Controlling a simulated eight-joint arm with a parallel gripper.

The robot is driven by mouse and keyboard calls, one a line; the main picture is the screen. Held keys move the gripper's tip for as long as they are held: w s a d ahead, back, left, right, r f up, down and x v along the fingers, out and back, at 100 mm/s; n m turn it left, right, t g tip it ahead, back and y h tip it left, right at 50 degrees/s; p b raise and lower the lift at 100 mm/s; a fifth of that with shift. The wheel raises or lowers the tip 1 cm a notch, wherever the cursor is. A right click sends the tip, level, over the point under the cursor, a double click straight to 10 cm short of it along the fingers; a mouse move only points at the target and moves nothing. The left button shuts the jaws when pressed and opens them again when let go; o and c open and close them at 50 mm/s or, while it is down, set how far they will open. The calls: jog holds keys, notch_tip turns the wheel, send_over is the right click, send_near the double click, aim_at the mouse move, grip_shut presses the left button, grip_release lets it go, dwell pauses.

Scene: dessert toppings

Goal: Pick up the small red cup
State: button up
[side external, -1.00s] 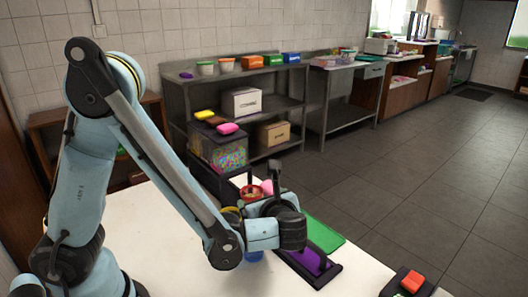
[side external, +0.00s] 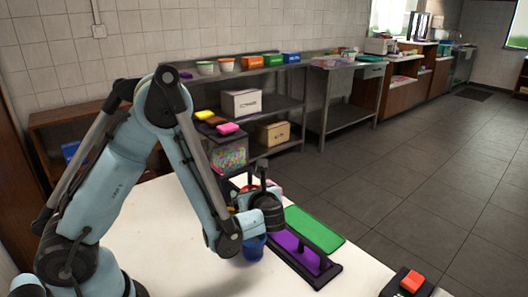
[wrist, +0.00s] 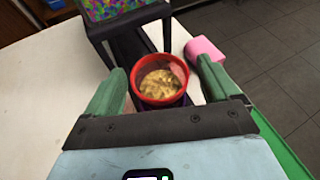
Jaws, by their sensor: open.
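The small red cup (wrist: 160,97) shows in the wrist view between the fingers of my gripper (wrist: 160,84). It is upright, with a yellowish, lumpy filling. My gripper is open, with one green finger on each side of the cup. I cannot tell whether either finger touches it. In the side view my gripper (side external: 254,172) is over the back of the white table, and my wrist and gripper hide most or all of the red cup.
A pink block (wrist: 204,50) lies right of the cup. A clear container of colourful pieces (wrist: 108,8) stands beyond it. A blue cup (side external: 252,248), a purple item in a dark tray (side external: 325,277) and a green mat (side external: 316,228) are nearby.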

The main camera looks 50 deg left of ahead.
jog(key=shift+w+a+f, duration=0.25)
jog(key=shift+a, duration=0.25)
jog(key=c, duration=1.2)
jog(key=shift+r, duration=0.15)
